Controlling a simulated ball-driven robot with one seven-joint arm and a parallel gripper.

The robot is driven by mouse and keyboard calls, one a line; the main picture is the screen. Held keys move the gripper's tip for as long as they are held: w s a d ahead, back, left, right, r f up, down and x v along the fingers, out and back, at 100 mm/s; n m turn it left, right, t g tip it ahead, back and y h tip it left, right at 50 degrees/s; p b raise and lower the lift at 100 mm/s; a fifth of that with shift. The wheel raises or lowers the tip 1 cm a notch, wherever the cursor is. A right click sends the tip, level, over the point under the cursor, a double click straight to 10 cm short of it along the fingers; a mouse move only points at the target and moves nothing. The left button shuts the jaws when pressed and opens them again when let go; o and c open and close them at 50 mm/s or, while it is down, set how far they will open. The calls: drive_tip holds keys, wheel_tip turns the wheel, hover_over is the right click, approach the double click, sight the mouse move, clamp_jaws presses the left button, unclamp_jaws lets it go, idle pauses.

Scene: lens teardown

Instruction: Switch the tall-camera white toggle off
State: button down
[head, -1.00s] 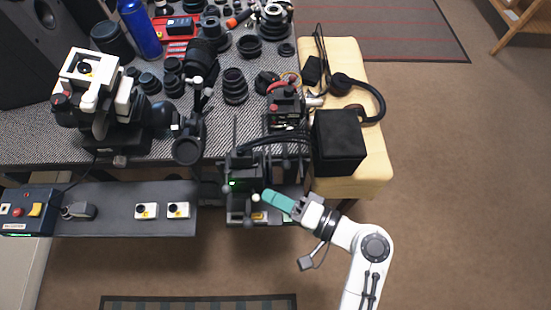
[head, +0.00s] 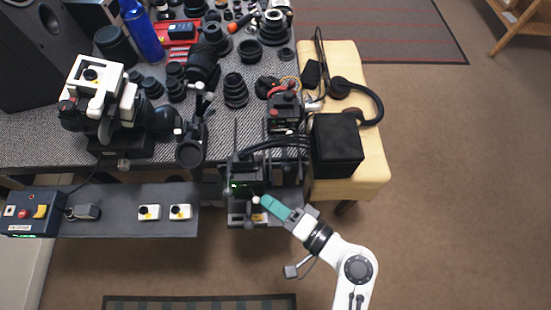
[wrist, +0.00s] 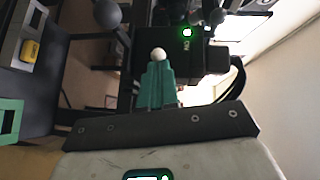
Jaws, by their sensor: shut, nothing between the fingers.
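A white ball-shaped knob (head: 256,200), which looks like the white toggle, sits at the front of a black device (head: 245,178) by the table's front edge. The knob also shows in the wrist view (wrist: 158,53), right at my fingertips. My gripper (head: 266,203) has teal fingers, shut and empty, pointing at the knob from the lower right. In the wrist view my gripper (wrist: 157,68) lies just below the knob; I cannot tell whether they touch. The toggle's lever is hidden behind the fingers. A green light (wrist: 187,32) is lit on the black device.
A grey ball knob (wrist: 107,14) stands left of the fingers in the wrist view. A dark shelf (head: 120,208) with two white switch boxes lies to the left. A black box (head: 337,145) stands on the yellow bench (head: 372,172).

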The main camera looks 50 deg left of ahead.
drive_tip(key=s+m+t+p, duration=0.1)
drive_tip(key=t, duration=0.1)
drive_tip(key=s+m+t+p, duration=0.1)
drive_tip(key=m+t, duration=0.1)
drive_tip(key=t, duration=0.1)
drive_tip(key=s+m+t+p, duration=0.1)
drive_tip(key=m+t, duration=0.1)
drive_tip(key=shift+s+a+t+h, duration=0.3)
